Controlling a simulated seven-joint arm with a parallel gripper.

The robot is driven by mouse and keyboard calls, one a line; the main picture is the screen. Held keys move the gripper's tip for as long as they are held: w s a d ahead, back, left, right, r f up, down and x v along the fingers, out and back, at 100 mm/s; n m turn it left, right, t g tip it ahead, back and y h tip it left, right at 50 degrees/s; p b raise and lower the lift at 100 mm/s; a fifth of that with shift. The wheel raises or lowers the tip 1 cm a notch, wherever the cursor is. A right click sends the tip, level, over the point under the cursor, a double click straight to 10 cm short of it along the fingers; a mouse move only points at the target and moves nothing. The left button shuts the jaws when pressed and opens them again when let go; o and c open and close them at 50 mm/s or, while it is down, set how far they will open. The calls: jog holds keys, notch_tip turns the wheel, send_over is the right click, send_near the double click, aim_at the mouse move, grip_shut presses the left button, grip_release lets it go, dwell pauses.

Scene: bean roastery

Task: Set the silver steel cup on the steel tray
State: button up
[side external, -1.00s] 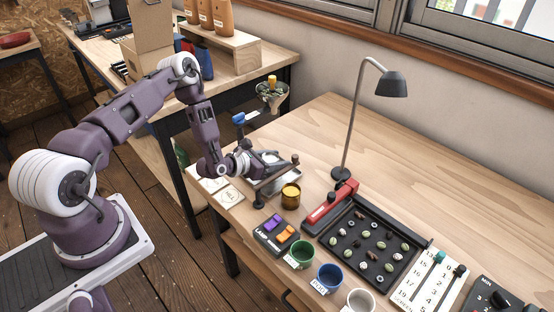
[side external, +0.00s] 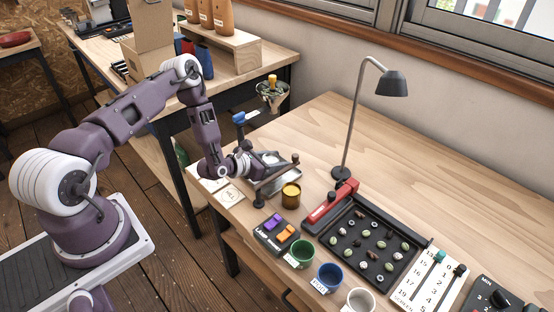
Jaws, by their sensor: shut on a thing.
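My gripper (side external: 265,163) is at the left end of the wooden bench, pointing right, over or beside the steel tray (side external: 288,181). It is shut on a small silvery thing (side external: 271,157), which looks like the silver steel cup. The fingers and wrist hide much of it, and I cannot tell whether its base touches the tray. The tray lies on the bench, its left part covered by my gripper and its front partly behind a dark bar on a stand.
The dark bar's stand (side external: 259,200) and an amber cup (side external: 291,196) stand close in front of the tray. Nearby are a switch box (side external: 276,234), a green cup (side external: 302,253), a blue cup (side external: 329,277) and a black bean board (side external: 350,252). The bench behind the lamp (side external: 345,130) is clear.

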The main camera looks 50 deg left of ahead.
jog(key=shift+f, duration=0.25)
jog(key=o, duration=1.2)
jog(key=shift+v, duration=5.5)
